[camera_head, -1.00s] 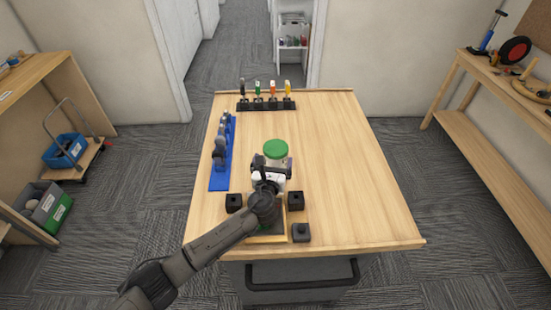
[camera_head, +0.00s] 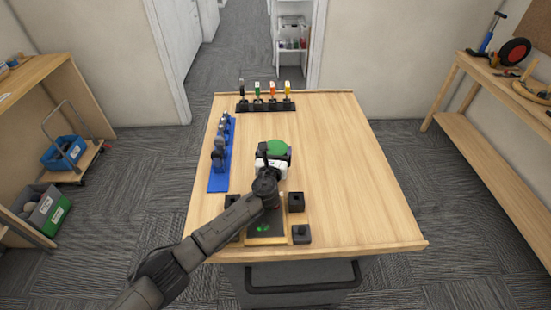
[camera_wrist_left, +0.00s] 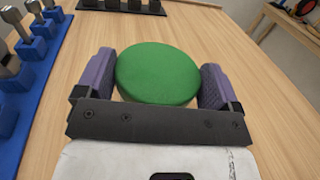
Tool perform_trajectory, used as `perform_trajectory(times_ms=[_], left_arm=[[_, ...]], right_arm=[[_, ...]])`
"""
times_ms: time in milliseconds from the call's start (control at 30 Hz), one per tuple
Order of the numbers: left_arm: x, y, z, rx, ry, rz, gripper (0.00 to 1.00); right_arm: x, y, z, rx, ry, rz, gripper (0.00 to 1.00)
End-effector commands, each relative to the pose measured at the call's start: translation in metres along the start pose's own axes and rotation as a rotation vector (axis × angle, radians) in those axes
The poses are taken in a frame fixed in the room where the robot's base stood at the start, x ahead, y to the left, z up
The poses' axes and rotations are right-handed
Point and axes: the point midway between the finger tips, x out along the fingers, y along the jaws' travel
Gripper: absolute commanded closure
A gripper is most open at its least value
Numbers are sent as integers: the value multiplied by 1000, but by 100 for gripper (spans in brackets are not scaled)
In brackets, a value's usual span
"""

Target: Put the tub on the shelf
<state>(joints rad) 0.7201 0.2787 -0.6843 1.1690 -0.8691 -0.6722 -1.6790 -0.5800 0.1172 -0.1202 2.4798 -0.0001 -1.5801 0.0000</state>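The tub (camera_head: 277,147) has a round green lid and stands upright on the wooden table; my gripper mostly hides its body. The left wrist view shows the lid (camera_wrist_left: 158,73) from above. My left gripper (camera_head: 274,151) is at the tub, its two purple-padded fingers (camera_wrist_left: 158,78) wide apart on either side of the lid. Any gap to the tub is too small to judge. Several shelves show: a white unit (camera_head: 291,20) beyond the doorway, a wooden one (camera_head: 40,75) at left and a wooden one (camera_head: 500,155) at right. My right gripper is not in view.
A blue rack (camera_head: 217,180) of grey tools lies left of the tub. A black holder (camera_head: 265,105) with several coloured items stands behind it. Black blocks (camera_head: 301,234) and a dark tray (camera_head: 262,240) are at the front. The table's right half (camera_head: 355,180) is clear.

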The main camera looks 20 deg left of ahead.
Motion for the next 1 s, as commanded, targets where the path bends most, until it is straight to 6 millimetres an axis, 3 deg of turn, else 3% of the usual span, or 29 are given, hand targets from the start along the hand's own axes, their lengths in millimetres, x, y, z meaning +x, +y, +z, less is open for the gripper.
perform_trajectory(times_ms=[67, 500, 767, 1000], left_arm=[[0, 0, 0, 0, 0, 0, 20], [0, 0, 2, 0, -3, 0, 62], [0, 0, 9, -1, -4, 0, 62], [0, 0, 52, -2, -7, -1, 62]], right_arm=[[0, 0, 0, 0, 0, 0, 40], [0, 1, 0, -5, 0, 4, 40], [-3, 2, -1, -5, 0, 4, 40], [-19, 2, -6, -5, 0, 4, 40]])
